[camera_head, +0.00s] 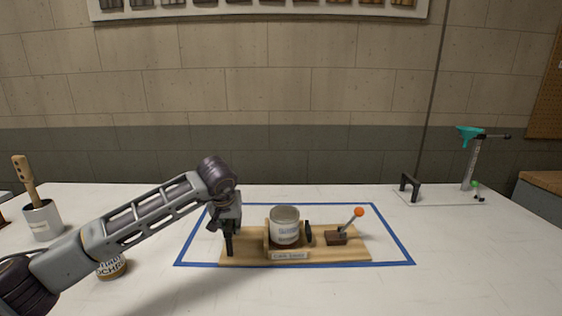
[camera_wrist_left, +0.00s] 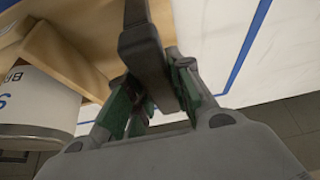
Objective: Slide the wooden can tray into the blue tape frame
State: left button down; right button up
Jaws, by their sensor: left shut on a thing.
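The wooden can tray (camera_head: 345,256) lies on the white table, within the outline of the blue tape frame (camera_head: 398,238). Its front edge lies at or very near the front tape line; I cannot tell whether it overlaps. More room shows behind it and at both sides. The tray carries a metal can (camera_head: 285,228) and a lever with an orange knob (camera_head: 358,212). My left gripper (camera_head: 228,230) is shut on the dark handle (camera_wrist_left: 143,45) at the tray's left end. The wrist view shows the fingers around this handle. My right gripper is out of view.
A labelled tin (camera_head: 112,268) stands left of the frame, partly behind my left arm. A white pot (camera_head: 42,220) with a wooden-handled tool stands at far left. A stand with a teal top (camera_head: 469,133) is at back right.

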pick_arm(q)
jog(key=shift+w, duration=1.05)
jog(key=shift+w+p, duration=0.8)
jog(key=shift+w, duration=1.9)
